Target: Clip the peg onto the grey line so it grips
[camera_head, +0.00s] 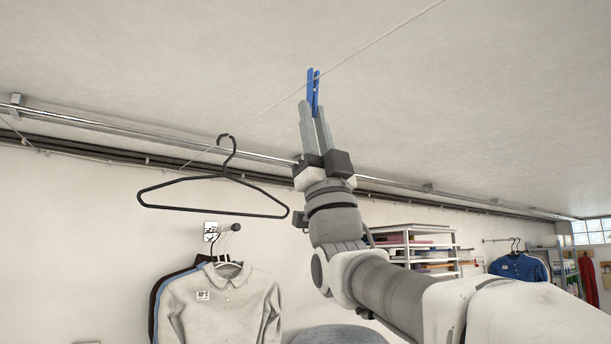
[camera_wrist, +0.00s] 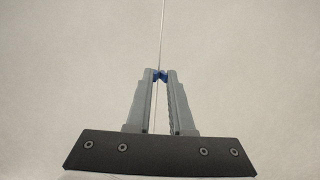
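The blue peg (camera_head: 313,92) is held upright between the fingertips of my gripper (camera_head: 315,112), raised close under the ceiling. In the wrist view my gripper (camera_wrist: 161,75) has its fingertips drawn in on the blue peg (camera_wrist: 160,75), which shows only as a small piece between them. The thin grey line (camera_head: 375,42) runs diagonally past the peg's upper part in the head view. In the wrist view the line (camera_wrist: 162,35) runs down to the peg and on between the fingers. I cannot tell whether the peg's jaws are around the line or only beside it.
A black hanger (camera_head: 213,210) hangs left of my gripper. A metal rail (camera_head: 130,127) runs along the wall. Shirts (camera_head: 222,305) hang lower left, and a shelf (camera_head: 425,245) with folded items stands behind my arm. The space around the peg is otherwise clear.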

